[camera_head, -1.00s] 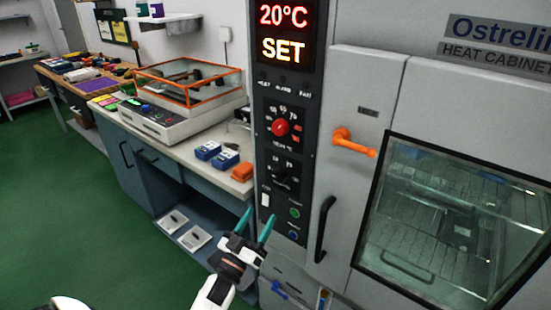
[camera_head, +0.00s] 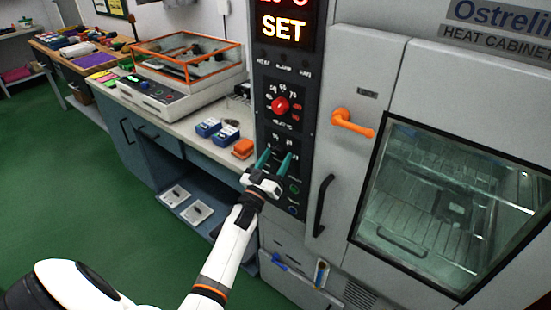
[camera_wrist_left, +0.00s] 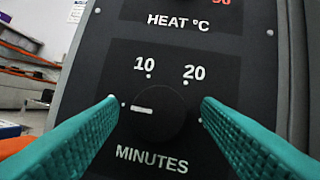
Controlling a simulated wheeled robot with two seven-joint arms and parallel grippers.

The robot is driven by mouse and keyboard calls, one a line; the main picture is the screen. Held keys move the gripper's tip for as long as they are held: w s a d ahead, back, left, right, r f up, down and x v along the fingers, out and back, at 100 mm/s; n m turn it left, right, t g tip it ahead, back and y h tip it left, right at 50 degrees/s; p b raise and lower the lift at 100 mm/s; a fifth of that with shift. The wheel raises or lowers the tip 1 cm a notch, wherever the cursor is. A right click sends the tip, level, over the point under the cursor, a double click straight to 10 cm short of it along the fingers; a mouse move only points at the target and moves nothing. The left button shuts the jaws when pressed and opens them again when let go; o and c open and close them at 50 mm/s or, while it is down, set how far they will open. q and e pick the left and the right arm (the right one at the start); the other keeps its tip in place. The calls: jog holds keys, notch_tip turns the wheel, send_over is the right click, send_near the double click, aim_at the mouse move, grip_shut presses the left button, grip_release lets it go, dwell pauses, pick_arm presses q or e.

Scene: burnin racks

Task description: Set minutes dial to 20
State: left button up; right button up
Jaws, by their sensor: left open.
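The minutes dial (camera_wrist_left: 160,118) is a dark round knob with a short white mark, above the word MINUTES in the left wrist view. Its mark lies on the left side, roughly level, and points left, below and left of the 10. The 20 (camera_wrist_left: 194,73) is printed at its upper right. My left gripper (camera_head: 277,156) is open in front of the control panel. In the left wrist view its two teal fingers (camera_wrist_left: 158,104) stand on either side of the dial, with visible gaps to it. In the head view the fingers partly hide the dial. My right gripper is not in view.
The red heat dial (camera_head: 280,105) sits just above on the panel (camera_head: 262,75), under the lit SET display (camera_head: 281,27). An orange handle (camera_head: 352,122) and a black door handle (camera_head: 323,205) stick out to the right. A bench (camera_head: 172,119) stands at the left.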

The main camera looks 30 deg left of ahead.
pick_arm(q)
jog(key=c, duration=1)
